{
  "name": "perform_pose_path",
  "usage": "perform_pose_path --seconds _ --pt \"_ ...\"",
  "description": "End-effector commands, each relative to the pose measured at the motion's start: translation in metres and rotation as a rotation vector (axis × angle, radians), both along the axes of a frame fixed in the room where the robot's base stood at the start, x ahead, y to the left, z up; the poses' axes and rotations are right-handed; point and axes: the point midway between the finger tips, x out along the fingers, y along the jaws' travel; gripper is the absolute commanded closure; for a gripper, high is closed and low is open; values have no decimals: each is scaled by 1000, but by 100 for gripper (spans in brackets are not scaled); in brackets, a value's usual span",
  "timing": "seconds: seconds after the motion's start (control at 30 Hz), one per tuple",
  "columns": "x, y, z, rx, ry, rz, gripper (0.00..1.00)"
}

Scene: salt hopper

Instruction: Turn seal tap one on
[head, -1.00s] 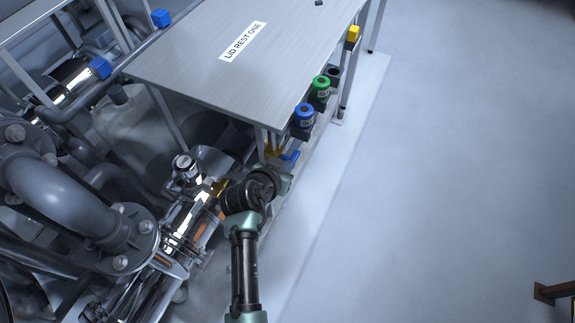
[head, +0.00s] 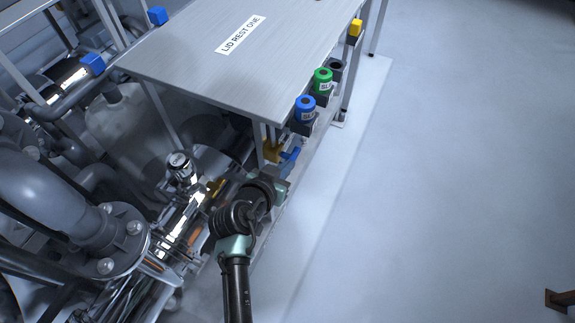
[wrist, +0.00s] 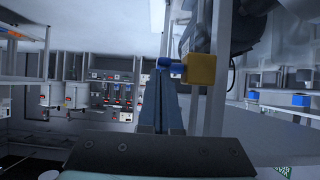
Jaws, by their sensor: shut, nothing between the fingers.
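A small tap with a yellow body (head: 271,151) and a blue handle (head: 291,157) sits low beside the front leg of the table. I take it as seal tap one, but no label on it is readable.
The table (head: 200,60) labelled "LID REST ONE" overhangs the tap, with a leg close by. Blue (head: 305,104) and green (head: 323,77) round fittings line its right edge. Steel pipework with a gauge (head: 180,163) crowds the left.

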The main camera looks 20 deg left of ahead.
Motion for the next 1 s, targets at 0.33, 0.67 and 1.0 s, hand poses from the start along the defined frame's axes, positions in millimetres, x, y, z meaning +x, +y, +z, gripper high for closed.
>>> perform_pose_path --seconds 0.33,0.67,1.0 --pt "-4 0 -19 -4 -152 0 100" --pt "-6 0 -29 -10 -317 0 100" --pt "-7 0 -37 -16 -486 0 100"
